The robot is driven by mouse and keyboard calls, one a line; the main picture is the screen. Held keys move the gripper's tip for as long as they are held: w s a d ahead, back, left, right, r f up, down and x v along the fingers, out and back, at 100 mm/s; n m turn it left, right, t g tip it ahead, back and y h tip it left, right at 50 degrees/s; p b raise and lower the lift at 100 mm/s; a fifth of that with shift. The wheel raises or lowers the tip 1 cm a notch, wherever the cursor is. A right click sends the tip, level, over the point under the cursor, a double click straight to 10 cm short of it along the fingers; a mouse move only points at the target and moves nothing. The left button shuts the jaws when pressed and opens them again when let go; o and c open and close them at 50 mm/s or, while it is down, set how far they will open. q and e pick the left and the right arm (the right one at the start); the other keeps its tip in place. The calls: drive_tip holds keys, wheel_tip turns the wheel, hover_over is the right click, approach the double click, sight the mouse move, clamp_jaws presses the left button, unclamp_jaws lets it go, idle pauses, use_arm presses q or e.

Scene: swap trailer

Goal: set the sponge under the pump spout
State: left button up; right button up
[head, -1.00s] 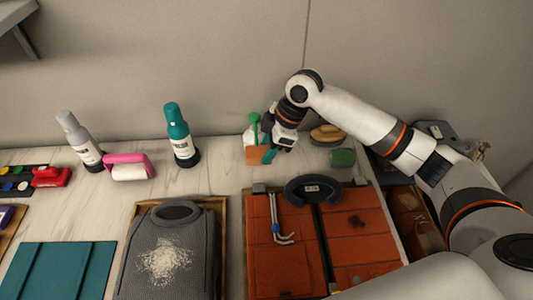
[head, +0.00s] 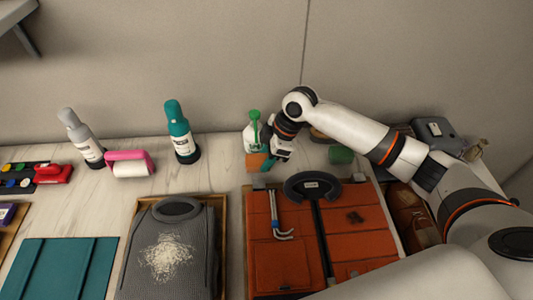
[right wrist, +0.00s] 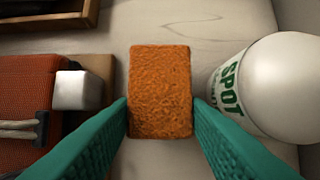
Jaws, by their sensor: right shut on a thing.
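The orange sponge (head: 256,162) is at the back of the counter, just in front of a white pump bottle with a green top (head: 251,137). My right gripper (head: 266,163) is shut on it. In the right wrist view the sponge (right wrist: 160,92) sits between the teal fingertips (right wrist: 160,112), and the bottle (right wrist: 265,90), lettered "SPOT", stands close on the right. The spout is out of that view and small in the head view, so I cannot tell if the sponge is under it. Whether the sponge touches the counter is unclear. My left gripper is not in view.
An orange case (head: 283,262) with a dark handle lies just in front. A green object (head: 341,155) is right of the gripper. A teal bottle (head: 179,132) and pink roller (head: 129,163) stand left, with bare counter between teal and pump bottles.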

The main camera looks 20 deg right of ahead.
drive_tip(key=o, duration=1)
drive_tip(key=shift+f, duration=0.1)
drive_tip(key=shift+r, duration=0.4)
drive_tip(key=b+v, duration=0.1)
drive_tip(key=v, duration=1.1)
drive_tip(key=shift+r, duration=0.2)
